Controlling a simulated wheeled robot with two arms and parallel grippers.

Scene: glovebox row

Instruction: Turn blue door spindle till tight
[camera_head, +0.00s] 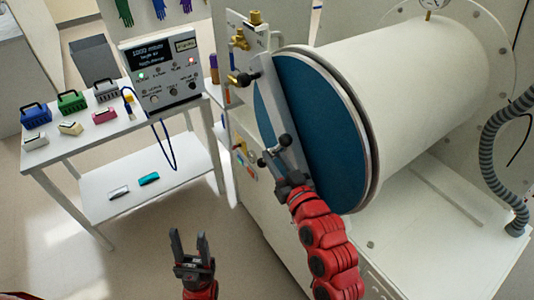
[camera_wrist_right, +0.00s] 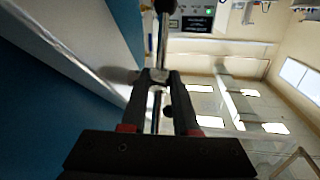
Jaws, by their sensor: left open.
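The blue door (camera_head: 325,135) is a round disc on the near end of a white cylinder. A grey bar (camera_head: 283,110) crosses it. The spindle (camera_head: 272,153), with a slim cross handle and dark ball ends, stands out near the bar's lower end. My right gripper (camera_head: 279,168) is at the spindle. In the right wrist view its two fingertips (camera_wrist_right: 158,78) close around the middle of the metal handle (camera_wrist_right: 162,45). The door (camera_wrist_right: 55,115) fills the left of that view. My left gripper (camera_head: 188,246) is open and empty, low over the floor, away from the door.
A white trolley (camera_head: 82,152) at left carries small coloured cases, blocks and a control box (camera_head: 160,72). A brass valve (camera_head: 240,40) sits above the door's left side. A ribbed grey hose (camera_head: 490,150) hangs at right. The floor around my left gripper is clear.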

